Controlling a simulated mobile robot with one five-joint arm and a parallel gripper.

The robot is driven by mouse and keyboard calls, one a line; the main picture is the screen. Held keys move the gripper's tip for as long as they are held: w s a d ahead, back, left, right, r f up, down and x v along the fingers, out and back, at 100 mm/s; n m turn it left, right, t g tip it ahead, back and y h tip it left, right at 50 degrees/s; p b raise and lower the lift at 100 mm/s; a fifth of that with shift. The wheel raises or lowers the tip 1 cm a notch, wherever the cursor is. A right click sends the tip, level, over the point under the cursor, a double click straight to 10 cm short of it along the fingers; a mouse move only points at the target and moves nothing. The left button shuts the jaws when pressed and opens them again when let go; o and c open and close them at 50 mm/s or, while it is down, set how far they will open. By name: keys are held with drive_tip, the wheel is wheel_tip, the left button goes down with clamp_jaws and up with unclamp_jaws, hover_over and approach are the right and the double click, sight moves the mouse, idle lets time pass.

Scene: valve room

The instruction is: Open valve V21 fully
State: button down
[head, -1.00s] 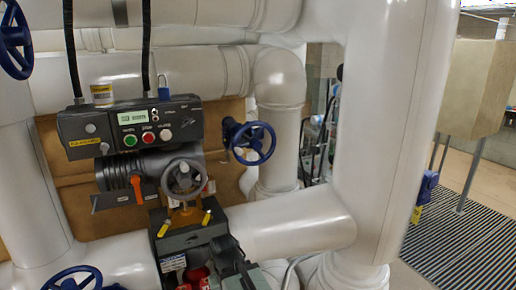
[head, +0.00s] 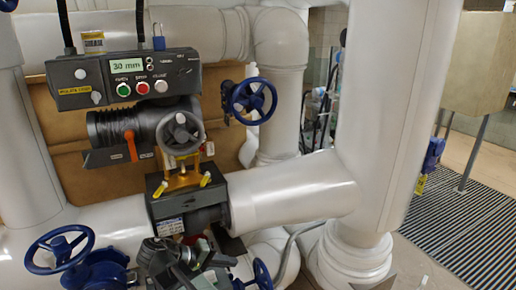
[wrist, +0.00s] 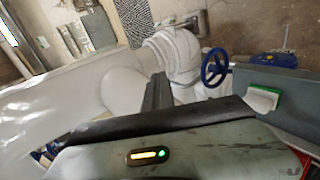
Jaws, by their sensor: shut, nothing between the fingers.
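A motorised valve actuator stands left of centre in the head view. Its dark control box (head: 124,78) has a green-lit display (head: 126,65) reading "30 mm", and green, red and pale buttons in a row below. Under the box are an orange lever (head: 130,146), pointing down, and a grey handwheel (head: 180,133). A yellow-ended bracket and dark valve body (head: 187,208) sit below on the white pipe. I cannot read a V21 tag. My gripper (head: 165,250) is shut and empty, low in the head view, below the valve body and apart from the buttons.
Blue handwheels are at the right of the actuator (head: 250,102) and lower left (head: 60,249). A blue padlock (head: 158,42) hangs at the box's top. A thick white vertical pipe (head: 385,120) stands right. A blue handwheel (wrist: 215,67) shows in the wrist view. Grated floor lies far right.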

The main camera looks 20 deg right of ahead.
drive_tip(key=h+b, duration=0.5)
drive_tip(key=b, duration=0.4)
drive_tip(key=shift+h, duration=0.3)
drive_tip(key=c, duration=0.8)
unclamp_jaws()
drive_tip(key=shift+c, duration=0.2)
drive_tip(key=shift+s, duration=0.1)
